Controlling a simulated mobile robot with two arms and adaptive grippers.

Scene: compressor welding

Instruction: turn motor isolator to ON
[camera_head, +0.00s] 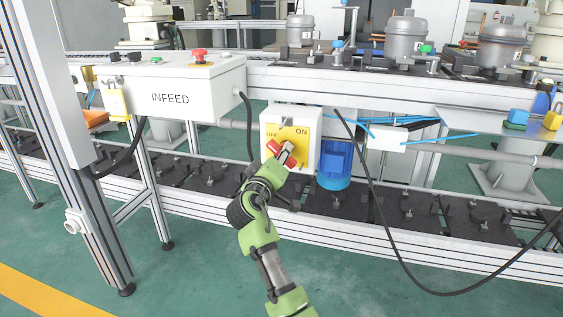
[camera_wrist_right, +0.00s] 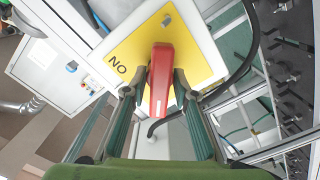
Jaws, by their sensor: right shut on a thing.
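The motor isolator is a white box (camera_head: 312,135) with a yellow plate (camera_head: 301,143) on its front, mounted on the conveyor frame. ON is marked at the plate's upper right and OFF at its upper left. The red handle (camera_head: 273,146) sits slanted, from upper left to lower right, partly hidden by my right gripper (camera_head: 285,154). In the right wrist view the red handle (camera_wrist_right: 161,78) lies between the two fingers of my right gripper (camera_wrist_right: 158,98), which is shut on it. My left gripper is out of view.
An INFEED control box (camera_head: 170,98) with a red button is at the upper left. A blue motor (camera_head: 335,163) is right of the isolator. A black cable (camera_head: 378,205) loops at the right. Compressors (camera_head: 405,38) stand on the upper conveyor. Green floor is open in front.

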